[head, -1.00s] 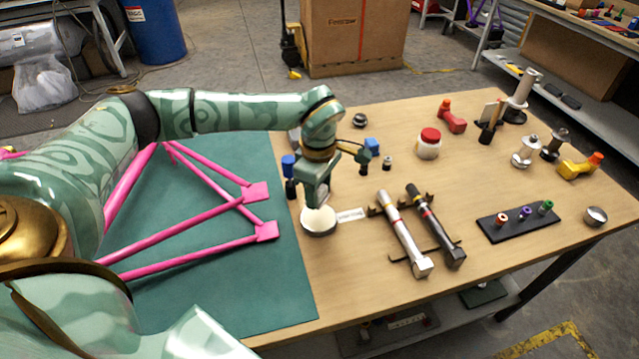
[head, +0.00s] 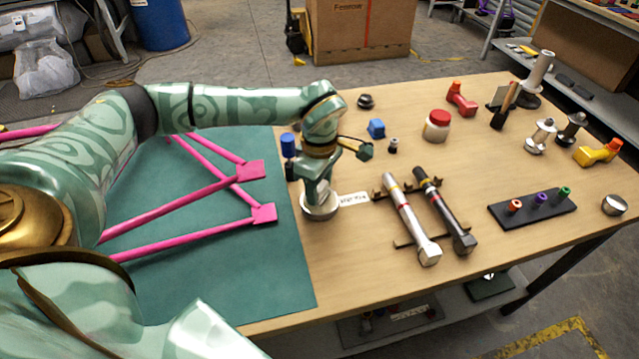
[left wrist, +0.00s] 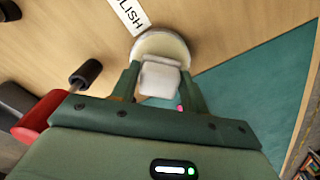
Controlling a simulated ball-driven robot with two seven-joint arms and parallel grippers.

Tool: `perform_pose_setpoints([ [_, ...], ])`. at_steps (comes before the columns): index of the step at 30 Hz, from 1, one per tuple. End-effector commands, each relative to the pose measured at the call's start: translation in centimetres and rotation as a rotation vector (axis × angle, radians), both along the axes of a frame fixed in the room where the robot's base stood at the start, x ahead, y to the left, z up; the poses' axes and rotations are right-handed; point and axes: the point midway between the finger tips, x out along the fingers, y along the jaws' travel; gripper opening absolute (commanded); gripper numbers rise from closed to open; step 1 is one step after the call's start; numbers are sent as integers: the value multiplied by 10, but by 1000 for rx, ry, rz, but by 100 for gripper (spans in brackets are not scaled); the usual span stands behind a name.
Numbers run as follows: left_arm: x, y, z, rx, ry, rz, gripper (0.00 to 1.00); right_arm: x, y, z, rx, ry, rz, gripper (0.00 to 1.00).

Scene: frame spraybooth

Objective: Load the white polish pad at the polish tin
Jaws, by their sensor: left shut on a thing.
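The polish tin (head: 321,213) is a low round metal tin standing on the bench by the green mat's right edge. In the left wrist view its pale cream top and rim (left wrist: 161,41) show just beyond the fingertips. My left gripper (head: 318,196) points down over the tin. It is shut on the white polish pad (left wrist: 160,78), a small pale block between the fingers in the left wrist view. The pad overlaps the tin there; whether it touches the polish I cannot tell. In the head view my gripper hides the pad. My right gripper is not in view.
A printed label (head: 354,199) lies right of the tin. A blue-topped item (head: 288,145) stands close behind my gripper. Silver (head: 411,220) and black (head: 444,210) tools rest on a rack to the right. Pink frame tubes (head: 190,233) lie over the green mat (head: 210,280).

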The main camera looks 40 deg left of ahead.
Motion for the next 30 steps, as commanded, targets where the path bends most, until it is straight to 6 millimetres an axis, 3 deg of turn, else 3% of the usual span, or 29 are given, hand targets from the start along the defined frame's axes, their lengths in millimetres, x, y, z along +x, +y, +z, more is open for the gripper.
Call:
perform_pose_setpoints([
  [30, 0, 0, -10, 0, 0, 0, 26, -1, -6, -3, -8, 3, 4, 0],
])
